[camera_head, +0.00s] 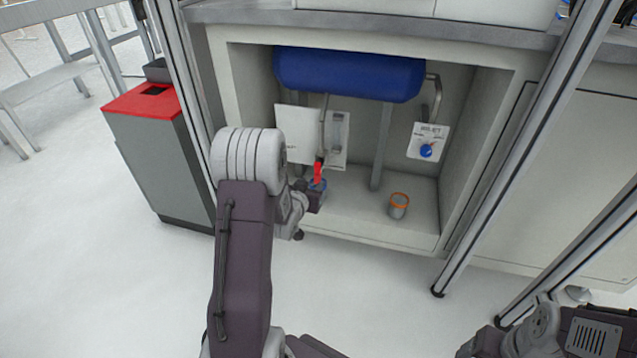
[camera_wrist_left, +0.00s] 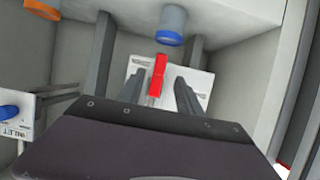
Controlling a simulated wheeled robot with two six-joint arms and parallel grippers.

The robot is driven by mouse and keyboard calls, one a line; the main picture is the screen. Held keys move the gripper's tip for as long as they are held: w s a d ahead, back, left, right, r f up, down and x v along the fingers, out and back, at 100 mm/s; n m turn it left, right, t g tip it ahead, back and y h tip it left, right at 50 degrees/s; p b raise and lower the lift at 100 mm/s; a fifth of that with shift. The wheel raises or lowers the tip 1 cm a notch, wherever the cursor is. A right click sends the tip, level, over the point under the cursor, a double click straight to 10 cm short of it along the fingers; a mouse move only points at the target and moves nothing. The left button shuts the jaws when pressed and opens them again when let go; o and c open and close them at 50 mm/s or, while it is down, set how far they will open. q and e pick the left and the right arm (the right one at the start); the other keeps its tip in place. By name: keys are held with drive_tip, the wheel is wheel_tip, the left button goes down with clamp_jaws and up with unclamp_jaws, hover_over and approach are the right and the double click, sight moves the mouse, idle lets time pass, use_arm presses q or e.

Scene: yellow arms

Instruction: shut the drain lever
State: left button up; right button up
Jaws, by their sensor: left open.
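The red drain lever (camera_head: 318,171) hangs at the lower end of a thin pipe under a blue tank (camera_head: 350,75) in the open cabinet. In the left wrist view the lever (camera_wrist_left: 158,76) stands between the two fingers of my left gripper (camera_wrist_left: 157,84), with a gap on each side. That gripper (camera_head: 315,190) is open, right by the lever in the head view, where its fingers are hard to make out.
An orange-rimmed cup (camera_head: 398,205) stands on the cabinet floor to the right. A white plate with a blue knob (camera_head: 426,151) is at the right of the back wall. A grey post (camera_head: 382,150) stands behind. A red-topped bin (camera_head: 155,145) is outside, left.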

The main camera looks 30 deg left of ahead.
sight(317, 178)
use_arm(q)
drive_tip(key=p+x, duration=0.5)
drive_tip(key=x, duration=0.3)
drive_tip(key=shift+w+f, duration=0.15)
drive_tip(key=shift+w, duration=0.05)
clamp_jaws()
idle(1.1)
